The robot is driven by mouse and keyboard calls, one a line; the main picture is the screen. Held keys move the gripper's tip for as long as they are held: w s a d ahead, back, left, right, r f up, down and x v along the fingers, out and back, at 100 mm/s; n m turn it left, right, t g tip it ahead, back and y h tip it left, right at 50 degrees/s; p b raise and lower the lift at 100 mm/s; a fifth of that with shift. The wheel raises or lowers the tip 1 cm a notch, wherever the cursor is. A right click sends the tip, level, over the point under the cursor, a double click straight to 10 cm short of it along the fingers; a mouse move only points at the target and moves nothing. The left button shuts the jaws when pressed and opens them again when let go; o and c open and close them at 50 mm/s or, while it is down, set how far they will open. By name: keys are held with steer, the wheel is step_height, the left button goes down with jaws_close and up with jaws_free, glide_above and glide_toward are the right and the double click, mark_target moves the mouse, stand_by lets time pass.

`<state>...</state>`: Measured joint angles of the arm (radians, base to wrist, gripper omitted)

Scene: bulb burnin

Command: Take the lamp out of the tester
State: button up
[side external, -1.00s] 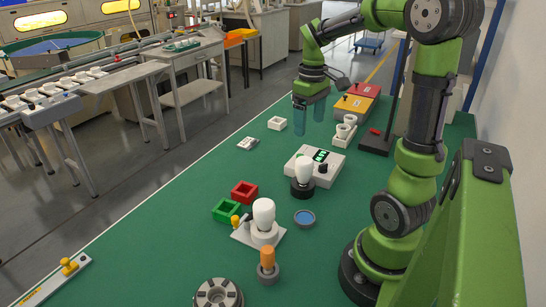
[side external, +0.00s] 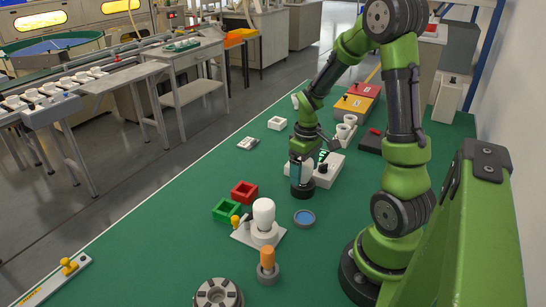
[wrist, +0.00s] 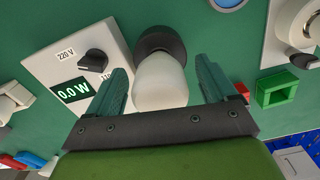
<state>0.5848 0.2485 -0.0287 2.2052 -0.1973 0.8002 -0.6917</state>
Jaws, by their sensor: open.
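The tester is a white box (side external: 330,172) with a black knob and a display; in the wrist view the box (wrist: 72,55) reads 0.0 W. Beside it stands a black round socket (side external: 302,192) holding a white frosted lamp. In the wrist view the lamp (wrist: 160,82) sits in the dark socket (wrist: 160,42). My gripper (side external: 299,174) is lowered over this lamp, fingers pointing down. In the wrist view my gripper (wrist: 164,84) is open, one finger on each side of the lamp, with gaps visible. In the side view my gripper hides the lamp.
White cups (side external: 346,128) stand behind the tester. The left mat is mostly clear.

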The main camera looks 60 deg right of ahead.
steer(key=shift+f, duration=0.75)
steer(key=c, duration=1.1)
steer(key=shift+r, duration=0.15)
step_height(320, 180, up, 14)
steer(key=shift+r, duration=0.15)
